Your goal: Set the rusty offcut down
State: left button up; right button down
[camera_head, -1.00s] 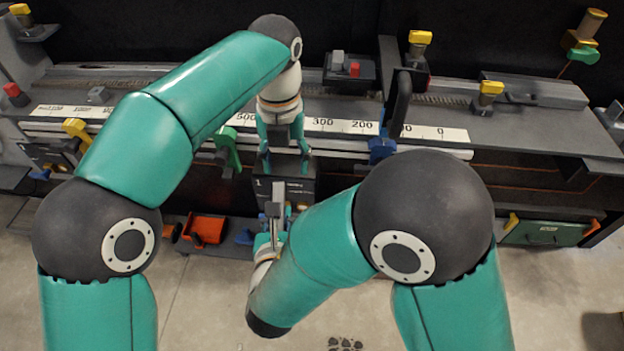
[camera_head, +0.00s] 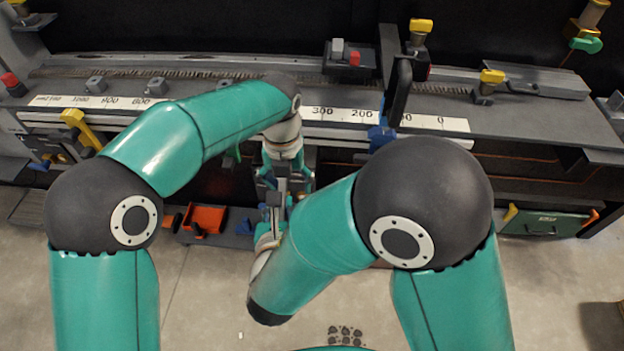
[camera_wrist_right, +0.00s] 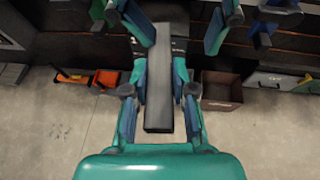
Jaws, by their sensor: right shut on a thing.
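A long plain grey bar (camera_wrist_right: 159,100) points away from me in the right wrist view. I take it for the offcut, but no rust shows on it. My right gripper (camera_wrist_right: 160,100) is shut on its near part, with fingers on both sides.
A bench with a white number scale (camera_head: 345,114) runs across the back. An orange bin (camera_head: 205,219) sits low at the left. Bare floor lies in front.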

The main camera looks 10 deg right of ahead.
pick_arm(q)
jog(key=shift+o, duration=1.1)
jog(key=shift+s+d+f, duration=0.15)
jog(key=shift+s+f, duration=0.1)
jog(key=c, duration=1)
grip_shut()
jog(key=shift+w+r, duration=0.1)
jog(key=o, duration=0.8)
grip_release()
jog(key=shift+r, duration=0.1)
